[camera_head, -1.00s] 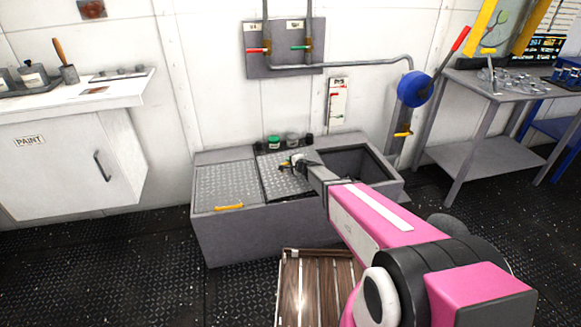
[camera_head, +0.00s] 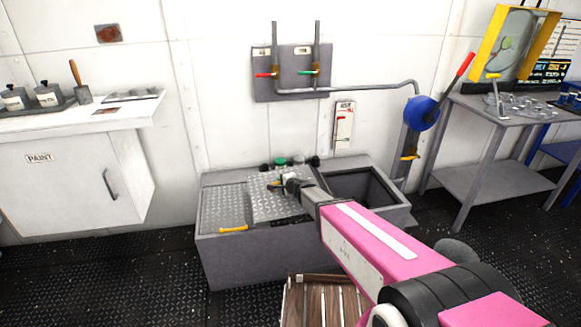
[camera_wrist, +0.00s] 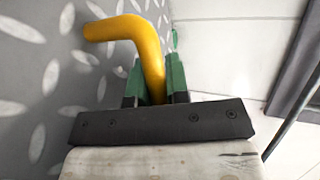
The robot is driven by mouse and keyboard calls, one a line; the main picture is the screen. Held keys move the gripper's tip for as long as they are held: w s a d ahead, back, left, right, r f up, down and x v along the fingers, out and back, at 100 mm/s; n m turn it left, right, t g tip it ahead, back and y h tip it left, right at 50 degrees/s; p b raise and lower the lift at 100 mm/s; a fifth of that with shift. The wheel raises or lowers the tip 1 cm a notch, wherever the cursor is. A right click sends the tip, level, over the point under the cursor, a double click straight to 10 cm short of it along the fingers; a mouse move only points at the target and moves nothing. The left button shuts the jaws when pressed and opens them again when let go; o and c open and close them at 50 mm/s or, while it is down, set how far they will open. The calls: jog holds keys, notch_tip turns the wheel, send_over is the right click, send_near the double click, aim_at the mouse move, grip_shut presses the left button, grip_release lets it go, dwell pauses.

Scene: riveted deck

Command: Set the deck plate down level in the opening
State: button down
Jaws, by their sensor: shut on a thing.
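The deck plate (camera_head: 272,205) is a grey tread-patterned sheet with a yellow handle (camera_wrist: 150,50). In the head view it is over the middle of a grey box (camera_head: 250,262), tilted, its far edge raised in front of small jars. My gripper (camera_head: 287,185) is shut on the handle; in the wrist view its green fingers (camera_wrist: 157,88) flank the yellow bar, with the plate (camera_wrist: 50,75) at left. The dark opening (camera_head: 362,187) shows in the box top, right of the plate and behind my arm. My arm hides part of its near side. The plate's underside is hidden.
A second tread plate (camera_head: 221,208) with a yellow handle (camera_head: 233,229) covers the box's left part. Jars (camera_head: 281,161) stand along the back edge. A slatted wooden grate (camera_head: 320,303) lies in front.

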jog(key=w+d+r+m+t+h, duration=0.1)
jog(key=d+r+m+h, duration=0.1)
jog(key=d+r, duration=0.8)
jog(key=w+d+r+m+h, duration=0.2)
jog(key=d+r, duration=0.8)
jog(key=r, duration=1.1)
jog(key=w+d+r+m+t+h, duration=0.1)
jog(key=w+d+r+m+h, duration=0.1)
jog(key=d+r, duration=0.8)
notch_tip(320, 180, up, 6)
jog(key=shift+d+f+m+t+h, duration=0.25)
jog(key=shift+m+h, duration=0.35)
jog(key=shift+h, duration=0.5)
